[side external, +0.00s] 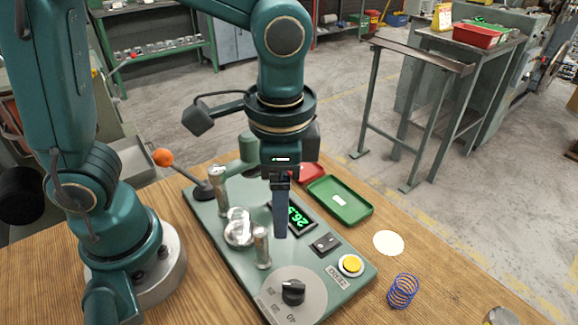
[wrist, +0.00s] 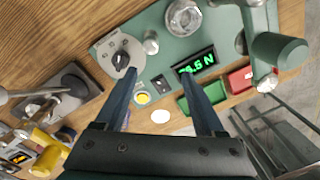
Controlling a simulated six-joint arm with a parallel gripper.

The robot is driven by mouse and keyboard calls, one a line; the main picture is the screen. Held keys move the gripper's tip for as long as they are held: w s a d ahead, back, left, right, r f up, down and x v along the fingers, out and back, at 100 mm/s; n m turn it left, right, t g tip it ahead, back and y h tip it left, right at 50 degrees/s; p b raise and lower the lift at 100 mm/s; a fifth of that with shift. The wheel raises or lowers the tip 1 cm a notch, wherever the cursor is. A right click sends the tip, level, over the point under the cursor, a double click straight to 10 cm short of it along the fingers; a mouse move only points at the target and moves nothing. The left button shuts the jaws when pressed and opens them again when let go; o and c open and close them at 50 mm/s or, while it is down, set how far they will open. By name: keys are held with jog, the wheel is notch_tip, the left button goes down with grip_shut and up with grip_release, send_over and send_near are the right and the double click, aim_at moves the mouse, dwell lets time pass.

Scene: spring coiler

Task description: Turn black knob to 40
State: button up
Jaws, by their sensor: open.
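The black knob (side external: 293,292) sits on a pale round dial (side external: 272,294) at the front end of the green machine plate (side external: 345,291). A "40" mark shows on the dial's front edge. In the wrist view the knob (wrist: 122,60) is at the upper left, close to the left fingertip in the picture. I cannot tell exactly where its pointer aims. My gripper (side external: 280,235) points down above the plate, behind the knob and apart from it. In the wrist view my gripper (wrist: 158,76) has its fingers spread with nothing between them. A green-lit display (side external: 298,216) is partly hidden by the fingers.
Metal posts (side external: 262,248) and a round chrome part (side external: 238,228) stand left of my gripper. A yellow button (side external: 351,264) and a black switch (side external: 325,243) lie right. An orange-balled lever (side external: 163,157), green tray (side external: 352,211) and blue spring (side external: 402,291) are around the plate.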

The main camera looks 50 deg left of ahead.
aim_at(295, 285)
jog(key=d+f+m, duration=0.1)
jog(key=d+m, duration=0.1)
jog(key=m, duration=0.2)
jog(key=s+d+f+m, duration=0.1)
jog(key=d+f+m, duration=0.1)
jog(key=m, duration=0.2)
jog(key=s+d+f+m, duration=0.1)
jog(key=d+m, duration=0.1)
jog(key=m, duration=0.3)
jog(key=shift+d+f+g+h, duration=0.15)
jog(key=shift+d+g+h, duration=0.15)
jog(key=shift+g, duration=0.1)
jog(key=shift+s+a+f, duration=0.1)
jog(key=shift+f, duration=1.2)
jog(key=shift+s+f, duration=0.1)
jog(key=shift+f, duration=1.15)
grip_shut()
